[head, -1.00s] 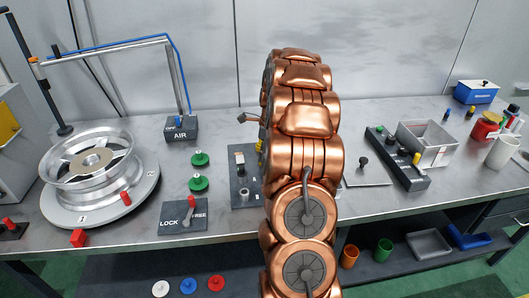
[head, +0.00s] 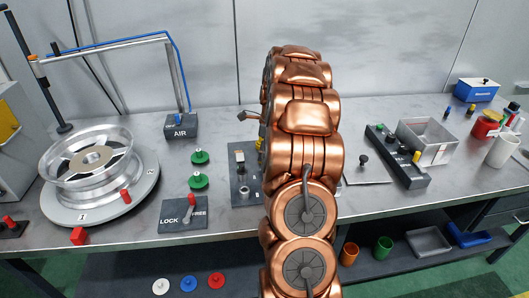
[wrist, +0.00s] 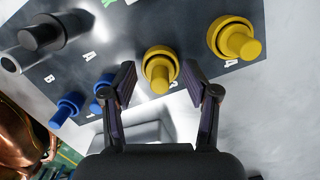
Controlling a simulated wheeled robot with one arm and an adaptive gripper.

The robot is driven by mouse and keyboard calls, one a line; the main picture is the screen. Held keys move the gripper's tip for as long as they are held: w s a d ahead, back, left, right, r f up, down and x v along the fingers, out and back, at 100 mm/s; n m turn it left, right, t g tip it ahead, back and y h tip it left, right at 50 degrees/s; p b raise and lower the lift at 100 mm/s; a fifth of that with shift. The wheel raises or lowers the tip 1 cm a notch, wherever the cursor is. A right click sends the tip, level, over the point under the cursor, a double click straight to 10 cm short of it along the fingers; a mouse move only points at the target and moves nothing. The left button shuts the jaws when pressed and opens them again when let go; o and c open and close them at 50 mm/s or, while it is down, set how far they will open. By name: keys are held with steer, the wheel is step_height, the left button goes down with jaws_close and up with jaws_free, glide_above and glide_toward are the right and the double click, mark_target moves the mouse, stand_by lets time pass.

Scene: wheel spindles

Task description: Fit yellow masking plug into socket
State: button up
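In the wrist view my gripper (wrist: 160,72) is open, one finger on each side of a yellow plug (wrist: 158,68). The plug stands on a dark board (wrist: 125,40); I see no finger touching it. A second yellow plug (wrist: 236,40) stands to its right on the board. In the head view my copper arm hides the gripper and part of a dark board (head: 240,167). A yellow piece (head: 260,144) shows at the arm's left edge. A pale ring (head: 244,192), perhaps a socket, is on that board's front part.
Two blue plugs (wrist: 68,108) and a black plug (wrist: 42,34) share the board in the wrist view. In the head view a wheel (head: 92,162) stands at left, with green knobs (head: 198,181) and a lock lever plate (head: 183,214) nearby. A black rack (head: 400,160) and clear bin (head: 430,142) stand right.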

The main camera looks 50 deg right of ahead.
step_height(320, 180, up, 12)
steer(key=s+b, duration=0.1)
steer(key=b, duration=0.2)
steer(key=shift+s+d, duration=0.25)
steer(key=shift+d, duration=0.2)
steer(key=s+a+n+g, duration=0.1)
steer(key=s+a+n, duration=0.3)
steer(key=a+n, duration=0.65)
steer(key=s+a+n+g, duration=0.1)
steer(key=s+a+n, duration=0.35)
steer(key=a, duration=1.15)
steer(key=s+a+f+n, duration=0.2)
steer(key=s+a+n, duration=0.2)
steer(key=s+n, duration=0.1)
steer(key=s+a+f+n+g, duration=0.1)
steer(key=s+a+n, duration=0.3)
steer(key=s, duration=0.4)
steer(key=s+a+f+n+h, duration=0.1)
steer(key=s+a+f+n, duration=0.2)
steer(key=s+n, duration=0.3)
steer(key=shift+s+a+f, duration=0.3)
steer(key=shift+s+a, duration=0.1)
steer(key=shift+s, duration=0.2)
